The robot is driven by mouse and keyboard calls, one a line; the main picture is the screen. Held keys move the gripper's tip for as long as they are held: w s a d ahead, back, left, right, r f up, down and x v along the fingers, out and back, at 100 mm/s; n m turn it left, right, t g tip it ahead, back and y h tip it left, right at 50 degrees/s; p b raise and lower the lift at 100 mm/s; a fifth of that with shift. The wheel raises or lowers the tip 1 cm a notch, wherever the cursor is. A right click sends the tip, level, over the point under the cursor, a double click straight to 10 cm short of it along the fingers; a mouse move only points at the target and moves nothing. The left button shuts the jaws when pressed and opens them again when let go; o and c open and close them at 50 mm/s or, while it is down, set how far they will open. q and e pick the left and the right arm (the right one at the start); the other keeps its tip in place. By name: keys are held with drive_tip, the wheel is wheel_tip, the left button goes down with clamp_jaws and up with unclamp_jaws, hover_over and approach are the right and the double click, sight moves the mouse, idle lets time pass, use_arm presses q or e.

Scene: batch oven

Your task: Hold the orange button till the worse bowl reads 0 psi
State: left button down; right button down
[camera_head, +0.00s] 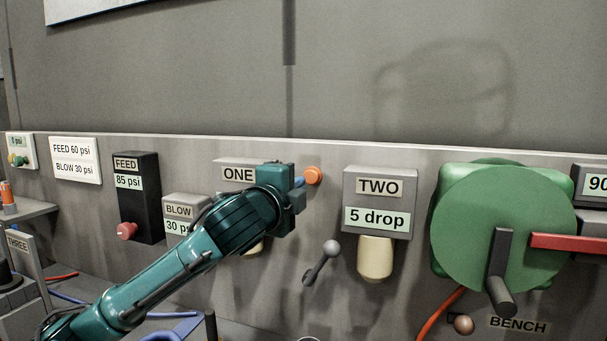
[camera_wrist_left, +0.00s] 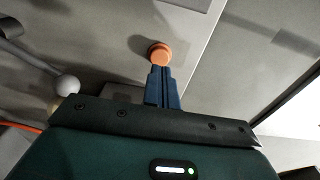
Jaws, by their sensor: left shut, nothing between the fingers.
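The orange button (camera_head: 313,175) sits on the grey wall panel, just right of the box labelled ONE (camera_head: 238,173). My left gripper (camera_head: 299,181) is shut and empty, with its tips at the button's left side in the head view. In the left wrist view the blue fingers (camera_wrist_left: 162,72) point at the orange button (camera_wrist_left: 159,53) and their tips meet its near edge; I cannot tell whether it is pressed. My arm hides ONE's reading and most of its bowl. The box TWO (camera_head: 380,187) reads "5 drop", with a cream bowl (camera_head: 375,258) below it. My right gripper is not in view.
A grey lever with a ball knob (camera_head: 331,248) sticks out between the bowls. A green drum (camera_head: 503,225) with a dark handle is at right. The FEED box (camera_head: 136,197) reads 85 psi. A white card (camera_head: 76,160) says FEED 60 psi, BLOW 30 psi.

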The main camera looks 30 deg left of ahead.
sight(309, 177)
use_arm(q)
drive_tip(key=w, duration=0.2)
drive_tip(key=shift+w+a+r+p, duration=0.1)
drive_tip(key=shift+w+a+p, duration=0.15)
drive_tip(key=shift+w+p, duration=0.1)
drive_tip(key=shift+w+a, duration=0.1)
drive_tip(key=shift+w, duration=0.5)
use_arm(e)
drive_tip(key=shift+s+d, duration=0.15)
